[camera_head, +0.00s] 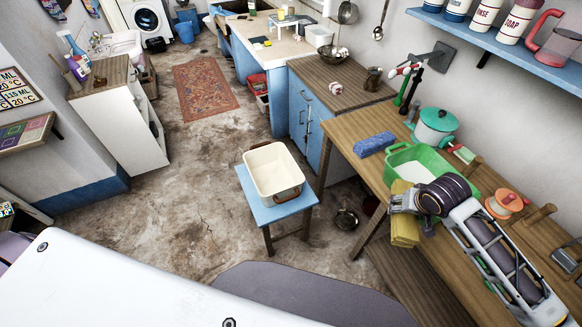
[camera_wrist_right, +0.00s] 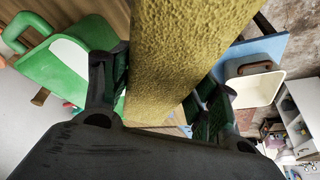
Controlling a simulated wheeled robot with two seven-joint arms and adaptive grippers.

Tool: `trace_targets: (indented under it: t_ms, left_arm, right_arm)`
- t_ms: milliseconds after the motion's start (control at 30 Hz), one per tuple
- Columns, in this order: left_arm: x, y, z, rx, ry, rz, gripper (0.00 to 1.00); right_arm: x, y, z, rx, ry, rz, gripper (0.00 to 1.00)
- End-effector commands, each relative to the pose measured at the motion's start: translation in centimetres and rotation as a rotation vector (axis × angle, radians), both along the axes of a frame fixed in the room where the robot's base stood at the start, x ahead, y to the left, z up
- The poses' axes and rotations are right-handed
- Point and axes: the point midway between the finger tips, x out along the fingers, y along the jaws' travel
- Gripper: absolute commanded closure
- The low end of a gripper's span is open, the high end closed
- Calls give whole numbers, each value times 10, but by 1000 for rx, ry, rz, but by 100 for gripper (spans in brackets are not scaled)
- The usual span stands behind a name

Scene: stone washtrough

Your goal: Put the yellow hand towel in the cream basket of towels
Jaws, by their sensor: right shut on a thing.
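The yellow hand towel (camera_head: 404,229) hangs folded from my right gripper (camera_head: 402,203), at the near left side of the green tub on the wooden counter. In the right wrist view the towel (camera_wrist_right: 185,55) is a thick yellow slab between the two dark fingers, which are shut on it. The cream basket (camera_head: 276,190) stands on a blue stool to the left of the gripper, apart from the towel. It has a brown handle and its visible inside looks empty. It also shows in the right wrist view (camera_wrist_right: 257,93). My left gripper is not in view.
The green tub (camera_head: 403,158) lies close to my right gripper. A blue block-like cloth (camera_head: 374,144), a teal-lidded pot (camera_head: 435,127) and an orange spool (camera_head: 503,204) sit on the counter. The blue stool (camera_head: 285,211) carries the basket. Open space separates counter and stool.

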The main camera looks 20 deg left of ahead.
Motion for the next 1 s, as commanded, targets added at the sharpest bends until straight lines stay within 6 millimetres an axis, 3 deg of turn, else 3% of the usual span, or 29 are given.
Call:
trace_targets:
  t_ms: [400,800,1000]
  left_arm:
    - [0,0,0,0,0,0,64]
    - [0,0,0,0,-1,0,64]
    - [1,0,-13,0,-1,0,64]
  right_arm:
    - [1,8,3,6,-9,-6,68]
    - [-1,3,0,3,0,-14,68]
    - [-1,3,-12,0,-1,-13,68]
